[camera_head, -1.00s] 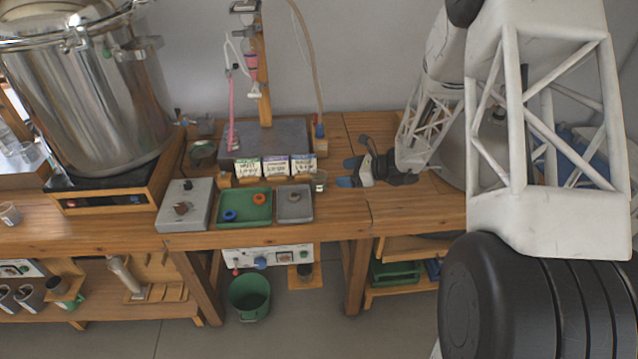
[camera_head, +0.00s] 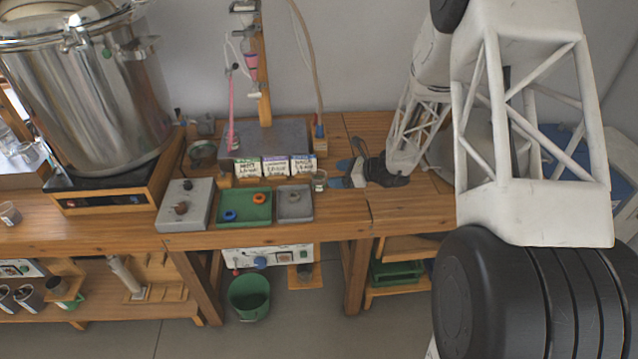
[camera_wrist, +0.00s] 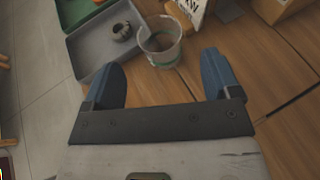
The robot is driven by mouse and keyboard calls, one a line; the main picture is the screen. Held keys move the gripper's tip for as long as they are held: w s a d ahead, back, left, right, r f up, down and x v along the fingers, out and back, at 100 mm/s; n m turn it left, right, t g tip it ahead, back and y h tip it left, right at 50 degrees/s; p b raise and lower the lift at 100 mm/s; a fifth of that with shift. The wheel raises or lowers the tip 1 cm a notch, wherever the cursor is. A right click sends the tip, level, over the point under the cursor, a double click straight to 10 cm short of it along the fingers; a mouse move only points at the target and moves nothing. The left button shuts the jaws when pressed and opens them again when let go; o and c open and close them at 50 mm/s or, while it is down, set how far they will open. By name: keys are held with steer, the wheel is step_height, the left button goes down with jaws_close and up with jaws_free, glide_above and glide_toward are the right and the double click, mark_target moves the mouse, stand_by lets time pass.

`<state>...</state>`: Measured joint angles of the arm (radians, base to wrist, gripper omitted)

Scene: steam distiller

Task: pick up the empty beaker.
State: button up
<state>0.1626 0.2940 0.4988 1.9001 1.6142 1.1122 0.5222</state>
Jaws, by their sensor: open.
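The beaker (camera_wrist: 160,46) is a small clear vessel standing upright on the wooden bench in the wrist view. It also shows in the head view (camera_head: 319,181), just right of the grey tray. It looks empty, with a greenish mark on its wall. My gripper (camera_wrist: 167,70) is open, its two blue fingers apart, with the beaker just ahead of the gap between the fingertips. In the head view, my gripper (camera_head: 337,173) is low over the bench, to the right of the beaker, pointing left.
A grey tray (camera_wrist: 92,42) holding a small round metal part (camera_wrist: 122,31) lies close left of the beaker. A green tray (camera_head: 245,207) is beside it. Labelled boxes (camera_head: 275,166) stand behind. The bench right of my gripper is clear.

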mark_target(324, 175)
steer(key=shift+x, duration=2.6)
steer(key=shift+f, duration=0.1)
steer(key=c, duration=1)
